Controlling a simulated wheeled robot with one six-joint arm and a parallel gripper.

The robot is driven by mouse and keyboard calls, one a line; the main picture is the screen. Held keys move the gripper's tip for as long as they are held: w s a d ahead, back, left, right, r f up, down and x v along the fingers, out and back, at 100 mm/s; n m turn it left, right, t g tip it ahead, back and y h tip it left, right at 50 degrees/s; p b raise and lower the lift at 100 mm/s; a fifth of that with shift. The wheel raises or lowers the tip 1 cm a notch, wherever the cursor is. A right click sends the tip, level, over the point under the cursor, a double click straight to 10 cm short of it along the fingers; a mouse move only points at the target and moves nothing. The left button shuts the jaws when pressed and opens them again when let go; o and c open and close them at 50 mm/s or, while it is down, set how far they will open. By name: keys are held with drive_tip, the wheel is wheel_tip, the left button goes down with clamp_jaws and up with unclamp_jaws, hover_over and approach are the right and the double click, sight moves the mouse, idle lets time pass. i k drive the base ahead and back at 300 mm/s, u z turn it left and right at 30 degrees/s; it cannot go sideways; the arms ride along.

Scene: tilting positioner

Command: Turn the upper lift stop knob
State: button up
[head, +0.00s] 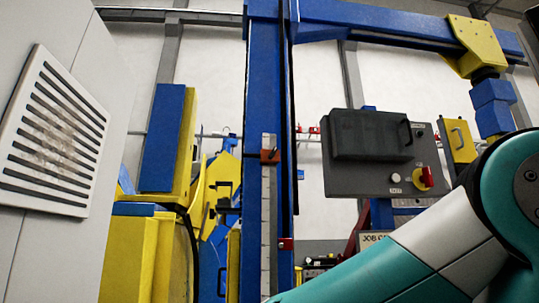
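A tall blue column (264,80) stands in the middle of the head view with a pale graduated scale (267,215) down its front. A small red piece (286,243) sits lower on the column's right side. My gripper is not in view. My teal and white arm crosses the lower right, and its far end passes out of the bottom edge.
A grey control panel (345,178) with a red-and-yellow rotary switch (423,178) hangs right of the column. A grey cabinet with a slotted vent (62,140) fills the left. Yellow and blue machinery (150,245) stands between cabinet and column. A blue boom (380,18) spans above.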

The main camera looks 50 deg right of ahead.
sight(272, 153)
drive_tip(key=z, duration=0.45)
drive_tip(key=i, duration=0.65)
drive_tip(key=z, duration=0.7)
